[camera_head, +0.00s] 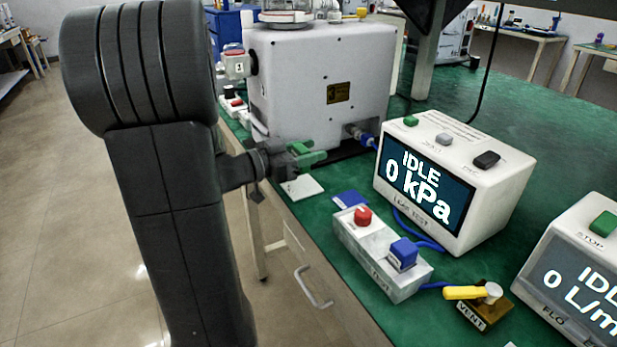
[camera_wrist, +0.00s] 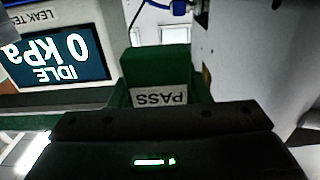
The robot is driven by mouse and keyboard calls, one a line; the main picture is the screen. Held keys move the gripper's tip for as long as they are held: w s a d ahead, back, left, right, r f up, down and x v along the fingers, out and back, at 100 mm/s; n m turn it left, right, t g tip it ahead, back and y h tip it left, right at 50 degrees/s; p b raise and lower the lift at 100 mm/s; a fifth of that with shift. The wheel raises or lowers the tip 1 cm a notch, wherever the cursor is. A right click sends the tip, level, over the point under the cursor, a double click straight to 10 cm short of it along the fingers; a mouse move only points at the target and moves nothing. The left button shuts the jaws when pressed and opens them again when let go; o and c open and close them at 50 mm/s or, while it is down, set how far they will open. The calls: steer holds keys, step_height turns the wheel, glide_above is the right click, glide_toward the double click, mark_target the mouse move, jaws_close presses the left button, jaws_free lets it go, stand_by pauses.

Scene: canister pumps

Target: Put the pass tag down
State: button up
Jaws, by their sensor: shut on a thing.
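The pass tag is a green piece with a white label reading PASS, upside down in the wrist view (camera_wrist: 160,68). My gripper (camera_head: 303,153) is shut on it, and the label lies just beyond the gripper's dark body in the wrist view. In the head view my gripper is side-on, above the near edge of the green bench top, in front of the big white machine. Green shows at its tip, but I cannot tell there which part is tag and which is finger. A white square (camera_head: 302,187) lies on the bench just below my gripper.
The white machine (camera_head: 320,80) stands close behind my gripper. A leak tester (camera_head: 450,185) reading IDLE 0 kPa stands to the right. A blue square (camera_head: 350,199), a grey port block (camera_head: 380,250) and a yellow-handled vent valve (camera_head: 480,300) are nearer. Blue hoses run between them.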

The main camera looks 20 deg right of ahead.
steer(key=shift+f+b, duration=0.75)
steer(key=shift+f, duration=1.5)
steer(key=shift+f, duration=0.15)
steer(key=o, duration=1)
steer(key=shift+r, duration=0.2)
steer(key=a+p, duration=0.1)
steer(key=a, duration=0.7)
steer(key=s+a+p, duration=0.1)
steer(key=a, duration=0.3)
steer(key=shift+p, duration=0.35)
